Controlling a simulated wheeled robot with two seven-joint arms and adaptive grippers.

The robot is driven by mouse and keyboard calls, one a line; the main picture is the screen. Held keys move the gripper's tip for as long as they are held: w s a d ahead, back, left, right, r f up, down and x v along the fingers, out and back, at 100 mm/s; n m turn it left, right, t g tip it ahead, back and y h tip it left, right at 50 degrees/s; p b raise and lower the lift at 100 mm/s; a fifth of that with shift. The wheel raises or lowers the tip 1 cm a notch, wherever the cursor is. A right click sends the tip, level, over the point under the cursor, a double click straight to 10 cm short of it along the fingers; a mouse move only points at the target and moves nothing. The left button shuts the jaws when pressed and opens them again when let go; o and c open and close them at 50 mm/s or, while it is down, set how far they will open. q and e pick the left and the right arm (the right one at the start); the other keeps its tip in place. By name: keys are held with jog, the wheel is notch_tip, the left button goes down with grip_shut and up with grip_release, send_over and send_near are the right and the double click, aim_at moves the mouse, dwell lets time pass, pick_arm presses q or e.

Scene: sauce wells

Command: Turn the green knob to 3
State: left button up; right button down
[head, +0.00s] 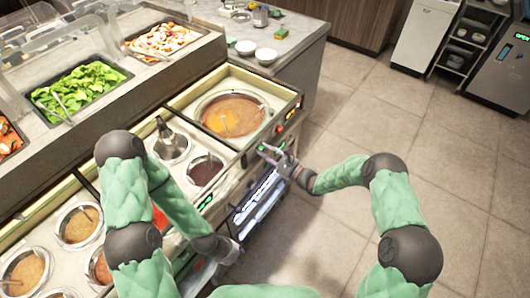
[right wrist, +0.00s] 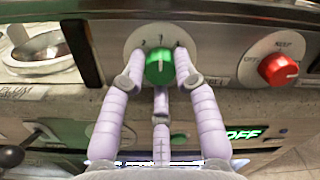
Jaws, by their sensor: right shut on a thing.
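The green knob (right wrist: 160,67) sits on a pale round dial plate in the right wrist view, with a white mark near its top. Small dark characters stand on the plate above it, too small to read surely. The fingers of my right gripper (right wrist: 158,78) are around the knob, one on each side and one below, shut on it. In the head view my right gripper (head: 274,156) is at the front panel of the counter and hides most of the knob. My left gripper (head: 224,250) is low, by the counter's front; its fingers cannot be made out.
A red knob (right wrist: 278,69) is on the panel to the right of the green one. A green lit display (right wrist: 242,134) reads OFF below. Above the panel is a large soup well (head: 234,114), with a smaller dark sauce well (head: 205,170) to its left. The floor at right is clear.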

jog(key=c, duration=0.9)
grip_release()
jog(key=shift+r, duration=0.2)
jog(key=shift+c, duration=0.2)
jog(key=shift+f, duration=0.1)
